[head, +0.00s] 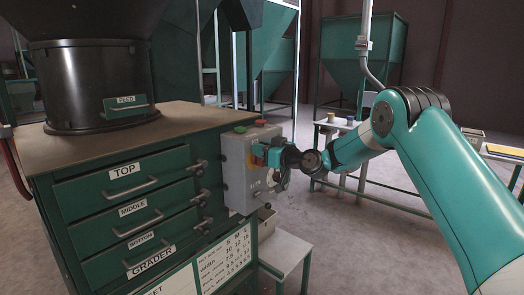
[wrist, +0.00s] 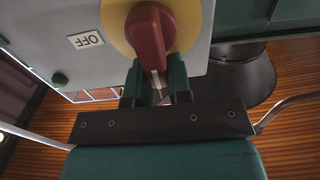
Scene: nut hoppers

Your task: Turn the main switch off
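The main switch is a red handle (wrist: 151,32) on a yellow disc (wrist: 115,22), mounted on a grey switch box (head: 234,160). Its white-marked end points down toward my gripper in the wrist view. A white OFF label (wrist: 86,40) is on the box, to the left of the disc and apart from the handle's end. My gripper (wrist: 156,75) is at the switch, with one finger on each side of the handle's lower end. The gaps are too small to tell whether the fingers touch it. In the head view, my gripper (head: 262,155) hides most of the switch.
The box is fixed beside a green drawer cabinet (head: 95,225) with handles and latches near my gripper. A small stand (head: 287,250) is below, and a table with cups (head: 330,118) stands behind my arm.

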